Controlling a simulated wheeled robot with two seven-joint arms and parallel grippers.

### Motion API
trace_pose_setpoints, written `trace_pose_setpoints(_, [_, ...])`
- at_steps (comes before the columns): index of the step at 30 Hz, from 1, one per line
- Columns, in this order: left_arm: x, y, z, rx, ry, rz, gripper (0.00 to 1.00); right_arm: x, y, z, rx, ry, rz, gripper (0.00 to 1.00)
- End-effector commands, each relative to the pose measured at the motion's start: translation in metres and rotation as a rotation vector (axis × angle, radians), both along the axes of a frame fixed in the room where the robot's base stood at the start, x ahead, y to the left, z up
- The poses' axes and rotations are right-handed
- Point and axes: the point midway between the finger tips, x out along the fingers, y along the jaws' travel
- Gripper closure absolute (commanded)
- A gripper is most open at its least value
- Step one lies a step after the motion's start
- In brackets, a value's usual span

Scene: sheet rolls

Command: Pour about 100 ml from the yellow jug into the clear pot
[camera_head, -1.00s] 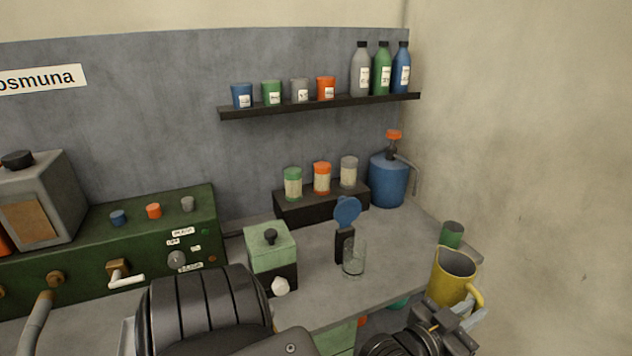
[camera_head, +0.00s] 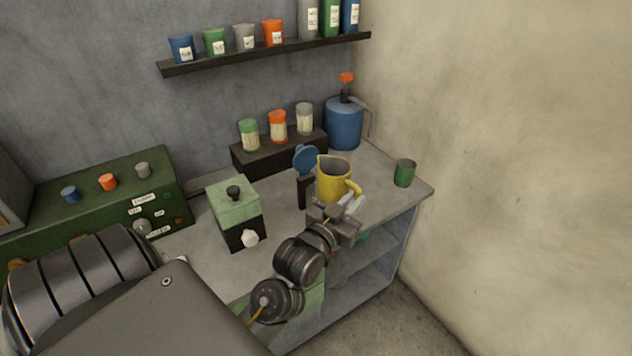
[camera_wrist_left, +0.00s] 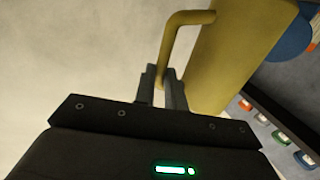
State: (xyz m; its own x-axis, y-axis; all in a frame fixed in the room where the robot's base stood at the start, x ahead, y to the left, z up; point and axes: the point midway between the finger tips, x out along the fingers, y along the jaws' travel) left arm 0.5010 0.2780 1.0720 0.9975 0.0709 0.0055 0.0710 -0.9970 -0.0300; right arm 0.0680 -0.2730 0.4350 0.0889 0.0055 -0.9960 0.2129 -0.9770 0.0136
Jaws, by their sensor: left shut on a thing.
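The yellow jug (camera_head: 331,181) is upright over the right part of the bench in the head view. My left gripper (camera_head: 350,204) is shut on its handle. In the left wrist view the fingers (camera_wrist_left: 163,92) close around the lower end of the handle, and the jug's yellow wall (camera_wrist_left: 232,58) fills the upper right. The clear pot cannot be made out now; the jug and my gripper cover the area beside the black stand with the blue disc (camera_head: 305,160). The jug's contents cannot be seen. My right gripper is not in view.
A green cup (camera_head: 404,173) stands near the bench's right edge. A green-topped box (camera_head: 236,207) with a white knob is left of the jug. Behind are a black riser (camera_head: 277,154) with several jars and a blue canister (camera_head: 343,124). A wall stands at the right.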

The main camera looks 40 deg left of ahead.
Motion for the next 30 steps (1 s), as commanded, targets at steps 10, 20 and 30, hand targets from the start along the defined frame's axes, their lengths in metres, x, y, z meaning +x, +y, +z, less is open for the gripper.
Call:
trace_pose_setpoints(10, [0.020, 0.111, 0.069, 0.011, -0.004, 0.112, 1.00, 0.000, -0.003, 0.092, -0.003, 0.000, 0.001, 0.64])
trace_pose_setpoints(20, [0.022, 0.181, 0.085, -0.010, -0.002, 0.139, 1.00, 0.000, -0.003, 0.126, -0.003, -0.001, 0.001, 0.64])
trace_pose_setpoints(30, [0.020, 0.200, 0.085, -0.023, -0.001, 0.133, 1.00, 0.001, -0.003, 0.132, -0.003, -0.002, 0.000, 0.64])
